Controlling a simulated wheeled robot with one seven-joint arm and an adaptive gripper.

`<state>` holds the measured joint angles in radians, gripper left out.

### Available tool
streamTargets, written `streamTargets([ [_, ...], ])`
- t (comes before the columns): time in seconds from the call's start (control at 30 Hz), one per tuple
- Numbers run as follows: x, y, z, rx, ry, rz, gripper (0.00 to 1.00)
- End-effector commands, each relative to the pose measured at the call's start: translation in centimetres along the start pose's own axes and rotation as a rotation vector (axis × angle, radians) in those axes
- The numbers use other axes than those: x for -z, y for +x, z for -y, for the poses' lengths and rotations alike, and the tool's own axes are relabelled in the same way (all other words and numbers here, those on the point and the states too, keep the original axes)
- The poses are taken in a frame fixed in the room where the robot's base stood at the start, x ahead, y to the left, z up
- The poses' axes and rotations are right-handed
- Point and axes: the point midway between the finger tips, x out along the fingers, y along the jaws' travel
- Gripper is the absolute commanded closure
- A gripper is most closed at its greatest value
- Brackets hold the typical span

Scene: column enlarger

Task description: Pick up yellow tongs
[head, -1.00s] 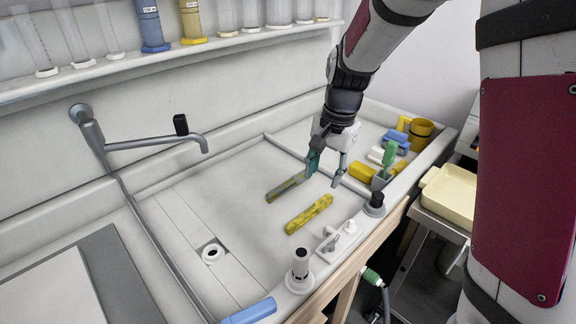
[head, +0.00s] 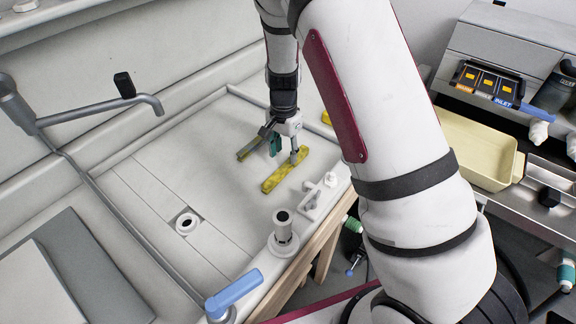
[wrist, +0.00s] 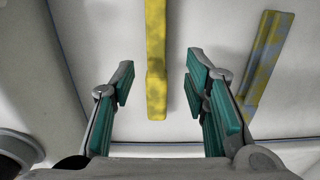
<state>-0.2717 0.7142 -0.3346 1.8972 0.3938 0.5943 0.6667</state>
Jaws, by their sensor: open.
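The yellow tongs (head: 283,173), mottled yellow, lie flat in the pale sink. In the wrist view the yellow tongs (wrist: 156,50) run up the middle, between the two teal-padded fingers and apart from both. My gripper (head: 284,154) is open and empty, pointing down over the tongs; its fingers also show in the wrist view (wrist: 160,78). How high the fingertips are above the sink floor is hard to tell. A second pair of tongs, grey-blue with yellow patches (wrist: 266,60), lies to the right in the wrist view, and behind my gripper in the head view (head: 247,149).
A tap (head: 100,112) reaches over the sink's left side. A drain (head: 186,222), a black-topped white fitting (head: 283,228) and a blue handle (head: 234,291) lie nearer the front. A cream tray (head: 468,150) stands at right. The sink floor left of the tongs is clear.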

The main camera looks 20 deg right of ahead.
Motion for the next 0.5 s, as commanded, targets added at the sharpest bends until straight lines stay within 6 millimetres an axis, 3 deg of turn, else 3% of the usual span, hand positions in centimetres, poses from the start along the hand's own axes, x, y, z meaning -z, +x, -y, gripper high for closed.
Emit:
streamTargets([
  [0.17,-0.1,1.2,-0.2,-0.003,-0.002,0.002,0.58],
  [0.5,0.0,5.3,-0.4,0.0,-0.001,0.001,0.58],
])
